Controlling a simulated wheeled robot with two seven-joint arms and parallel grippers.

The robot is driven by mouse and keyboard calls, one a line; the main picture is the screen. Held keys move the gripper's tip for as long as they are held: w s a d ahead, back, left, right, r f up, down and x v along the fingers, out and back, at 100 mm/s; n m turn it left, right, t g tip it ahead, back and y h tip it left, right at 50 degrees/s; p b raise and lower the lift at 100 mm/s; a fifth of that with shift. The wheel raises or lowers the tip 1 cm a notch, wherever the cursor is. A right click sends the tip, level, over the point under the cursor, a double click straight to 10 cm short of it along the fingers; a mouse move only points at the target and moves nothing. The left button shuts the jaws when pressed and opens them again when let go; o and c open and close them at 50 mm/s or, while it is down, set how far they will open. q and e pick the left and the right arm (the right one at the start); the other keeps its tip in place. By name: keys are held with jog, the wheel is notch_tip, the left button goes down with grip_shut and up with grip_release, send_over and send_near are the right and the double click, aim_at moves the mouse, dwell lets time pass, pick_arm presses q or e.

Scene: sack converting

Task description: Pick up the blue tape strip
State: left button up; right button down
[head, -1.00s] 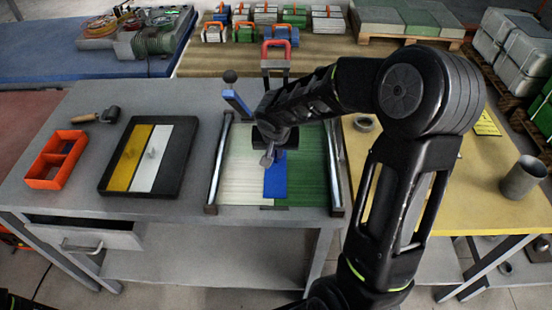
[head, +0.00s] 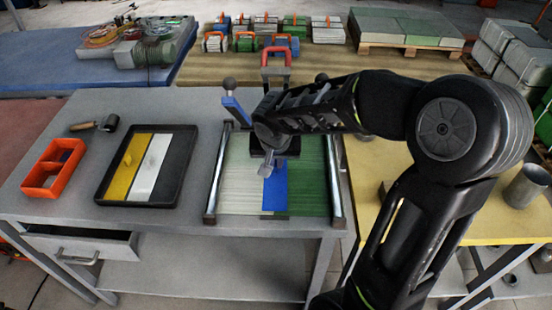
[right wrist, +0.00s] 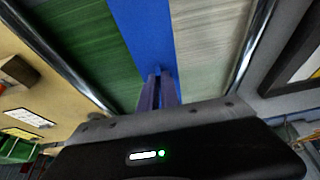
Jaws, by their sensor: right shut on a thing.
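The blue tape strip (head: 274,190) lies lengthwise over the seam between a pale sheet (head: 240,185) and a green sheet (head: 308,185) in the framed bed on the grey bench. My right gripper (head: 266,172) points down at the strip, its jaws shut. In the right wrist view, its fingertips (right wrist: 158,74) close together over the middle of the blue strip (right wrist: 143,35), on what seems to be its small tab, hidden between them. Whether the strip is lifted at all I cannot tell. My left gripper is out of view.
A black tray (head: 183,190) left of the bed holds a yellow strip (head: 128,165) and a white strip (head: 150,165); its right slot is bare. An orange divided box (head: 42,182) and a roller (head: 108,123) sit further left. Metal rails (head: 215,180) flank the bed.

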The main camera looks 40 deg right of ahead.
jog(key=s+a+b, duration=0.1)
jog(key=s+a, duration=0.1)
jog(key=s, duration=0.1)
jog(key=s+a+b, duration=0.1)
jog(key=s+a, duration=0.2)
jog(key=s, duration=0.1)
jog(key=s+a, duration=0.3)
jog(key=s, duration=0.1)
jog(key=shift+s+a+b, duration=0.15)
jog(key=shift+a+b, duration=0.1)
jog(key=shift+b, duration=0.15)
jog(key=shift+s+a, duration=0.2)
jog(key=shift+s, duration=0.1)
